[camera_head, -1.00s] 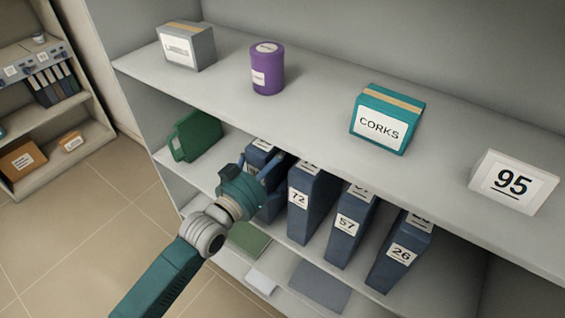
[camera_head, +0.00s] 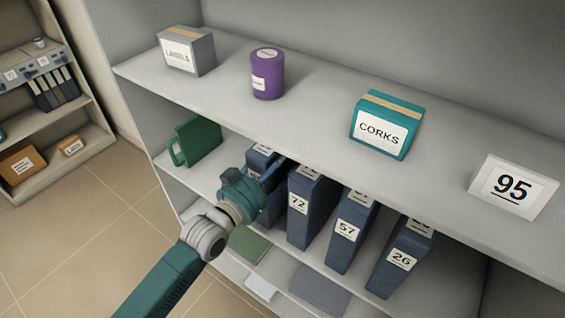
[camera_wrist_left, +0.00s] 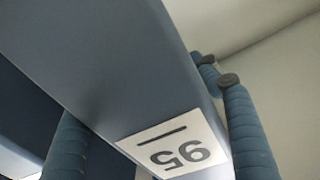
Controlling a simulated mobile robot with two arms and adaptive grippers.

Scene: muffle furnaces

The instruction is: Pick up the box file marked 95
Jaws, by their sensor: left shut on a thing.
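The blue box file marked 95 (camera_wrist_left: 125,75) fills the middle of the left wrist view, its white label upside down there. In the head view the box file (camera_head: 262,158) stands leftmost in the row of blue files, partly hidden by my gripper and the shelf above. My left gripper (camera_head: 262,187) is shut on it, with a finger on each side of the file in the wrist view (camera_wrist_left: 155,140). My right gripper is not in view.
Blue files marked 72 (camera_head: 312,210), 57 (camera_head: 350,230) and 26 (camera_head: 400,258) stand to the right. The upper shelf (camera_head: 315,98) overhangs the row and carries a 95 sign (camera_head: 513,187).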

